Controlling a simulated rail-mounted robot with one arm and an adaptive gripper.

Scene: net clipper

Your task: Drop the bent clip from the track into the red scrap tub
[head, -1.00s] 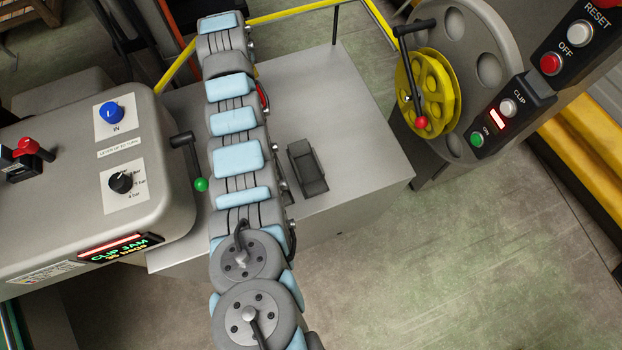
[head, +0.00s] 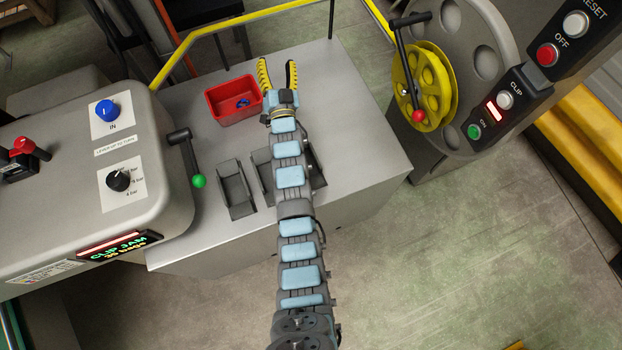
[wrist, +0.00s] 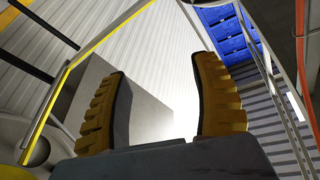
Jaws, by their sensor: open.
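The red scrap tub (head: 232,115) stands on the grey bench top, with a small blue, curved item (head: 243,102) inside; I cannot tell what that item is. My gripper (head: 277,66) is just right of the tub, its yellow fingers spread apart with nothing between them. The wrist view also shows the fingers (wrist: 162,70) apart and empty. The bent clip cannot be made out in either view. Dark grey channel-like holders (head: 237,190) sit on the bench, partly hidden by my arm; I cannot tell whether one is the track.
A grey machine housing (head: 60,190) with a green-knobbed lever (head: 198,180) stands left of the bench. A yellow reel (head: 425,85) with a red-knobbed crank is at right. A yellow rail (head: 235,22) runs behind. The bench's right side is clear.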

